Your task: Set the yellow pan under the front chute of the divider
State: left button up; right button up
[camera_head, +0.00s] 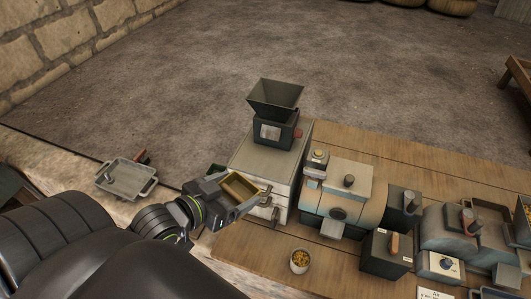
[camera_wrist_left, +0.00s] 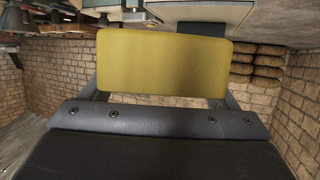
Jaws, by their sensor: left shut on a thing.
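The yellow pan (camera_head: 238,187) is a small open rectangular tray, held at the left front corner of a pale box-shaped machine (camera_head: 262,160) with a dark hopper (camera_head: 275,98) on top. I cannot tell for sure that this machine is the divider. My left gripper (camera_head: 243,188) is shut on the pan, with a finger along each side. In the left wrist view the pan (camera_wrist_left: 165,62) shows as a flat yellow face between the fingers. The gap between pan and machine is hard to judge. My right gripper is not in view.
A cup of yellow bits (camera_head: 299,261) stands on the wooden bench (camera_head: 240,258). A rounded machine (camera_head: 338,195) with a small front chute (camera_head: 333,229) and a dark box (camera_head: 386,256) stand to the right. A grey tray (camera_head: 126,179) lies at the left.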

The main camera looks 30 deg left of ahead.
pick_arm(q)
jog(key=w+a+b, duration=0.1)
jog(key=w, duration=0.5)
jog(key=w+a+f+b, duration=0.1)
jog(key=w+a+b, duration=0.1)
jog(key=w, duration=0.4)
jog(key=w+a+f+b, duration=0.1)
jog(key=w+b, duration=0.1)
jog(key=w, duration=0.4)
jog(key=shift+w+a+f, duration=0.15)
jog(key=shift+f, duration=0.1)
notch_tip(320, 180, down, 4)
jog(key=shift+r, duration=0.1)
jog(key=shift+f+p, duration=0.2)
jog(key=shift+p, duration=0.2)
jog(key=shift+w+f, duration=0.1)
jog(key=shift+f, duration=0.1)
